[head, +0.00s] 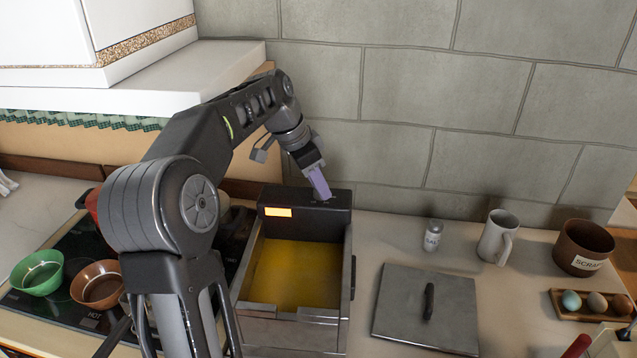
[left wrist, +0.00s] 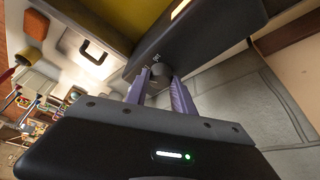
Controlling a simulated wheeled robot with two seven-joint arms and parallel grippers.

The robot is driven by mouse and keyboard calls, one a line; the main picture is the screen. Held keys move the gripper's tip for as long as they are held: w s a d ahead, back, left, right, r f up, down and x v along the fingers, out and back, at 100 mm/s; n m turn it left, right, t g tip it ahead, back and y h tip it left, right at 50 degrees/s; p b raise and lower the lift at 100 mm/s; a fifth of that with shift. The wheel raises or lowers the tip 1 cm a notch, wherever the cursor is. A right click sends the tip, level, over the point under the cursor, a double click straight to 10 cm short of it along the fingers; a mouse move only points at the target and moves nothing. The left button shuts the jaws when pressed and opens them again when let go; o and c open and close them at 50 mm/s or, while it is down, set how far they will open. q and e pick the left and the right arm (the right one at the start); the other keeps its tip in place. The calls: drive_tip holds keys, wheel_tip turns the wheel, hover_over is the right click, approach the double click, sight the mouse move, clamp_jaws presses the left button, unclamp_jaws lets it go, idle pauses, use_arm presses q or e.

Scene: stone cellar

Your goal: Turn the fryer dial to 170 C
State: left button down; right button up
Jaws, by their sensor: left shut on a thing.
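The fryer (head: 340,329) stands on the counter, its basin filled with yellow oil (head: 290,275). Its dark control box (head: 285,198) is at the back, with a lit orange panel (head: 278,212) on the front. My left gripper (head: 325,195) reaches down onto the top of this box from above. In the left wrist view its two purple fingers (left wrist: 162,88) are shut on the dark round dial (left wrist: 160,70), one on each side. Small pale marks show on the box beside the dial, too small to read. My right gripper is not in view.
A square lid with a handle (head: 455,305) lies right of the fryer. Behind it are a salt shaker (head: 433,236), a mug (head: 496,238) and a scraps pot (head: 582,248). A green bowl (head: 38,272) and a brown bowl (head: 97,284) are on the hob at left.

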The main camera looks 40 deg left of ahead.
sight(306, 201)
use_arm(q)
drive_tip(key=c, duration=1.1)
unclamp_jaws()
drive_tip(key=v, duration=0.7)
drive_tip(key=shift+s+a+r, duration=0.1)
drive_tip(key=shift+r, duration=0.3)
drive_tip(key=shift+f, duration=0.1)
